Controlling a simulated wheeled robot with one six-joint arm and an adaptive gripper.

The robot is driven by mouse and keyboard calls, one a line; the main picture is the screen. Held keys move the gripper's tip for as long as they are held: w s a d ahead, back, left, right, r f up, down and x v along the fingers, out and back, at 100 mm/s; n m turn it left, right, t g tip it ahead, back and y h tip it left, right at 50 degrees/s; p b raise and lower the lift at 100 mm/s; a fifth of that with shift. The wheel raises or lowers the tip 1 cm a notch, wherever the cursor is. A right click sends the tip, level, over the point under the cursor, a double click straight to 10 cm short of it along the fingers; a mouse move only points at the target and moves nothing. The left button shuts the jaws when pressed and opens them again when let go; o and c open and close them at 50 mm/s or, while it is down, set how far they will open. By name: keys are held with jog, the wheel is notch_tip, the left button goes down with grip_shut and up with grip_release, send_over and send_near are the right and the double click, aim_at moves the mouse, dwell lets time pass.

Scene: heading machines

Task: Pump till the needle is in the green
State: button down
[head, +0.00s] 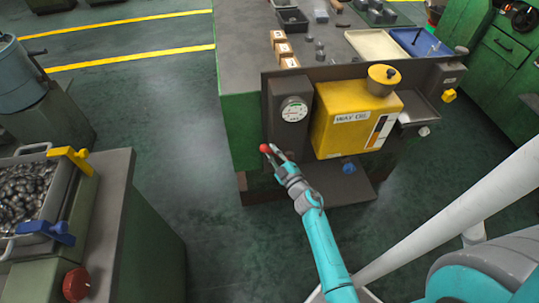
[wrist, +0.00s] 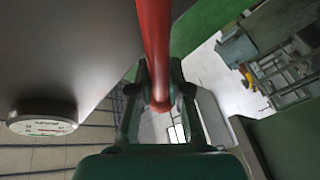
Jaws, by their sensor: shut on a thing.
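In the head view a round white gauge (head: 294,110) sits on a dark panel at the front of the green machine. The same gauge shows at a steep angle at the left of the wrist view (wrist: 42,122); its needle is too small to read. Below the gauge is a red pump handle (head: 266,148). My gripper (head: 279,157) is at this handle, under the gauge. In the wrist view the red handle (wrist: 155,45) runs down between the fingers of my gripper (wrist: 159,100), which are shut on it.
A yellow oil tank (head: 345,118) labelled WAY OIL is right of the gauge, with a blue knob (head: 349,168) below it. A bench with a metal-filled bin (head: 25,195) and a red button (head: 76,284) stands at left. Floor between is clear.

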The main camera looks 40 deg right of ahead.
aim_at(289, 135)
jog(key=d+m, duration=0.1)
jog(key=s+d+r+m+h, duration=0.1)
jog(key=m, duration=0.1)
jog(key=s+r+m+t, duration=0.1)
jog(key=m, duration=0.1)
jog(key=shift+d+r+h, duration=0.1)
jog(key=shift+d+h, duration=0.3)
jog(key=shift+s+d+r+m+h, duration=0.1)
jog(key=shift+s+d+m+h, duration=0.15)
jog(key=shift+m, duration=0.3)
jog(key=shift+s+d+r+m+h, duration=0.15)
jog(key=shift+d+m, duration=0.15)
jog(key=shift+m, duration=0.25)
jog(key=shift+s+d+m+h, duration=0.3)
jog(key=shift+d+m+h, duration=0.15)
jog(key=shift+m, duration=0.45)
jog(key=shift+s+d+m+h, duration=0.35)
jog(key=shift+d+m, duration=0.15)
jog(key=shift+m, duration=0.4)
jog(key=c, duration=1.1)
grip_release()
jog(key=shift+d+r, duration=0.1)
jog(key=v, duration=1.2)
jog(key=shift+w, duration=0.1)
